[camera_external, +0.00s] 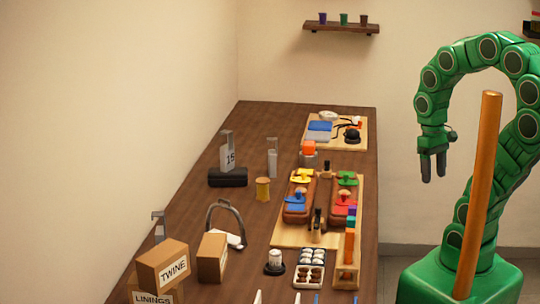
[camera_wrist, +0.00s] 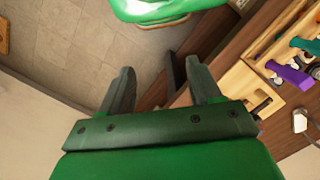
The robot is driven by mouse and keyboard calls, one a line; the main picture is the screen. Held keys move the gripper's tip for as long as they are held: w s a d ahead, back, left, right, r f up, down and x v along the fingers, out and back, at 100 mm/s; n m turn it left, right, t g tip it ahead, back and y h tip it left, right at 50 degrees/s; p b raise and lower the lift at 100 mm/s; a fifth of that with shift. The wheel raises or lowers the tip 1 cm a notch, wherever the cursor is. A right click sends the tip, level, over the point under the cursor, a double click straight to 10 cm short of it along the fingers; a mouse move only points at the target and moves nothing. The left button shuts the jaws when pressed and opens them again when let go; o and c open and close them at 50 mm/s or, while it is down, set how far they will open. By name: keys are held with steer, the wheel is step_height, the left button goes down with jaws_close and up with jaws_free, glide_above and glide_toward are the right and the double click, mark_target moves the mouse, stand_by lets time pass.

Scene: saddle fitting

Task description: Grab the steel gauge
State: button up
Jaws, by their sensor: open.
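A grey metal arch (camera_external: 226,211) stands on the table left of the wooden board. It may be the steel gauge, but I cannot tell for certain; a grey upright piece marked 15 (camera_external: 229,156) stands farther back on a black roll. My gripper (camera_external: 434,177) hangs in the air right of the table, fingers down, well apart from both. In the wrist view my gripper (camera_wrist: 160,67) has its two fingers spread with nothing held between them. I make out neither grey piece in the wrist view.
The brown table (camera_external: 255,122) holds a wooden board (camera_external: 288,236) with coloured pieces on brown blocks. Cardboard boxes (camera_external: 163,265) stand at the near left. A wooden rack (camera_external: 347,275) is near the right edge. An orange post (camera_external: 478,200) rises beside my arm.

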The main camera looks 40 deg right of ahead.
step_height(320, 180, up, 5)
steer(key=w+a+m+g+y, duration=0.2)
steer(key=w+a+m+y, duration=0.3)
steer(key=a, duration=0.8)
steer(key=w+a+m+g+y, duration=0.2)
steer(key=w+a, duration=0.5)
steer(key=a, duration=0.7)
steer(key=w+a+m+g+y, duration=0.2)
steer(key=w+a+m+y, duration=0.35)
steer(key=a, duration=0.75)
steer(key=n+h, duration=0.2)
glide_toward(273, 264)
steer(key=shift+s+a+f+y, duration=0.25)
steer(key=shift+s+a, duration=0.4)
steer(key=shift+s, duration=0.15)
steer(key=shift+f, duration=0.3)
steer(key=shift+s+a+f, duration=0.15)
steer(key=shift+a+f, duration=0.05)
steer(key=shift+f, duration=0.05)
steer(key=shift+x, duration=3.6)
steer(key=shift+a+r, duration=0.1)
steer(key=shift+r, duration=0.05)
